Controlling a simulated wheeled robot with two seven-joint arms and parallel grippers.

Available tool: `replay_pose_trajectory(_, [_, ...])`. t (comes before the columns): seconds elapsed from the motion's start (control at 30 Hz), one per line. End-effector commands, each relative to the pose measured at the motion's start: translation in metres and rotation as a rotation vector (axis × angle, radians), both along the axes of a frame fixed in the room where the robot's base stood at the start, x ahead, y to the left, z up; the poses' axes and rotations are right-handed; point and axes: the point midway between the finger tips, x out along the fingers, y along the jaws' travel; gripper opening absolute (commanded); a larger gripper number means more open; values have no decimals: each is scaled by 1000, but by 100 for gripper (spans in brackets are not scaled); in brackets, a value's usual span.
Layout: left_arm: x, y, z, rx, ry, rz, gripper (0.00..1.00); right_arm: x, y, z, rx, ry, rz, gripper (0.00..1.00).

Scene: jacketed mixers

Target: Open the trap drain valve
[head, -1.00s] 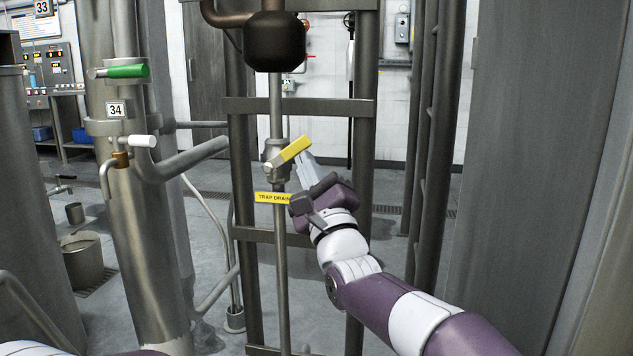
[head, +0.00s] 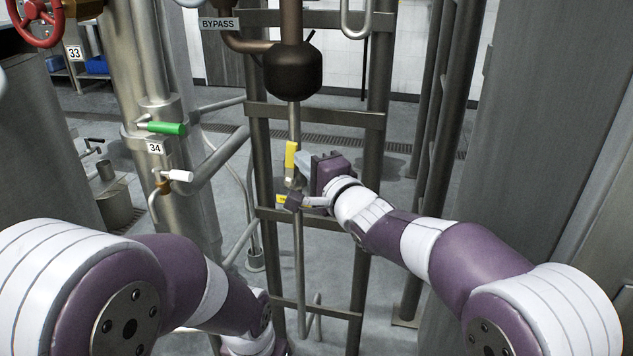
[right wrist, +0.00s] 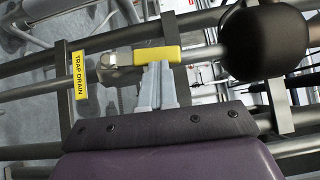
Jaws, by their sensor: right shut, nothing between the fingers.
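The trap drain valve's yellow lever handle (head: 291,158) stands along its vertical pipe. In the right wrist view the yellow handle (right wrist: 158,55) lies parallel to the pipe. My right gripper (head: 303,161) is shut and empty, to the right of the handle. In the right wrist view its fingertips (right wrist: 158,68) meet the handle's edge; whether they touch it I cannot tell. The yellow TRAP DRAIN tag (right wrist: 80,75) reads clearly in the right wrist view and is mostly hidden behind my right gripper in the head view. My left arm shows at lower left, its gripper out of frame.
A dark round trap body (head: 293,70) sits on the pipe above the valve. A metal frame (head: 376,150) surrounds the pipe. To the left are a green lever (head: 166,128), a white lever (head: 180,176) and a red handwheel (head: 38,22). A grey panel (head: 560,120) stands at right.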

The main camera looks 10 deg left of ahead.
Motion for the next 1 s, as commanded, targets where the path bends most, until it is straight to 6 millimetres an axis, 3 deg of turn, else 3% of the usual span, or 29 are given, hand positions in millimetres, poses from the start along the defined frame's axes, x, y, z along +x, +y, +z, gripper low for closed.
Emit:
replay_pose_trajectory(0.03, [0, 0, 13, 0, 0, 0, 43, 0, 1, 8, -17, 0, 0, 0])
replay_pose_trajectory(0.23, [0, 0, 26, 0, 0, 0, 43, 0, 4, 5, -66, 1, 0, 0])
replay_pose_trajectory(0.83, [0, 0, 28, 0, 0, 0, 43, -1, 4, 3, -81, 1, -1, 0])
replay_pose_trajectory(1.0, [0, 0, 29, 0, 0, 0, 43, -15, -10, 5, -80, 1, -1, 0])
